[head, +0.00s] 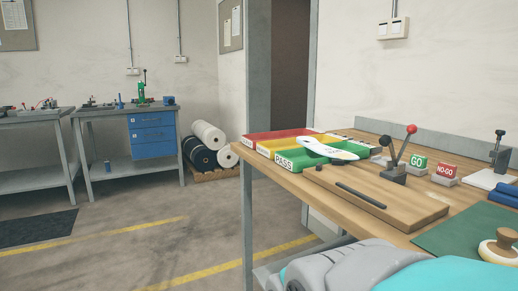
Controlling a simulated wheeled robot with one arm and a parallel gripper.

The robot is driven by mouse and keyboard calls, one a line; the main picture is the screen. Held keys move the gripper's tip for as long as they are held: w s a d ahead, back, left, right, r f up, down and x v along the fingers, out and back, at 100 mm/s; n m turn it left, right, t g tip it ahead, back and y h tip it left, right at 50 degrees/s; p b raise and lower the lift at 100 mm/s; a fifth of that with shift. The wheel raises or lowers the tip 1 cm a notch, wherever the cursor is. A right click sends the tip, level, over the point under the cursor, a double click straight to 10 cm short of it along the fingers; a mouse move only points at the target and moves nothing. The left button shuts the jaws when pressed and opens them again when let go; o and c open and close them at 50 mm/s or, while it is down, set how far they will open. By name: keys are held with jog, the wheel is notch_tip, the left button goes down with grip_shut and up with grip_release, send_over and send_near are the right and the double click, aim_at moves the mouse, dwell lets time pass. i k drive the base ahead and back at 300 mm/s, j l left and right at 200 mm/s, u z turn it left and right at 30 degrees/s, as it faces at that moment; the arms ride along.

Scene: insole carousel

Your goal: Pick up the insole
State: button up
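A pale, elongated flat piece that looks like the insole (340,154) shows at the left part of the wooden bench. It overlaps the green tray labelled PASS (284,161) in the picture; I cannot tell whether it lies in the tray or across its rim. My gripper is not in view. Only grey and teal rounded parts, which look like my arm, show at the bottom right, well in front of the insole.
Red (277,134) and yellow trays adjoin the green one. A wooden board with a dark bar (361,195), a lever fixture (393,173), GO (417,162) and NO-GO (445,171) blocks and a green mat (458,243) occupy the bench (287,178). The floor at left is mostly clear.

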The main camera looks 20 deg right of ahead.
aim_at(310, 144)
jog(key=i+u, duration=0.35)
jog(key=i, duration=1.8)
jog(key=i+j+z, duration=0.1)
jog(key=i+z, duration=0.25)
jog(key=i+j+z, duration=0.2)
jog(key=i+z, duration=0.15)
jog(key=i, duration=0.15)
jog(key=i+j+z, duration=0.4)
jog(key=l, duration=0.1)
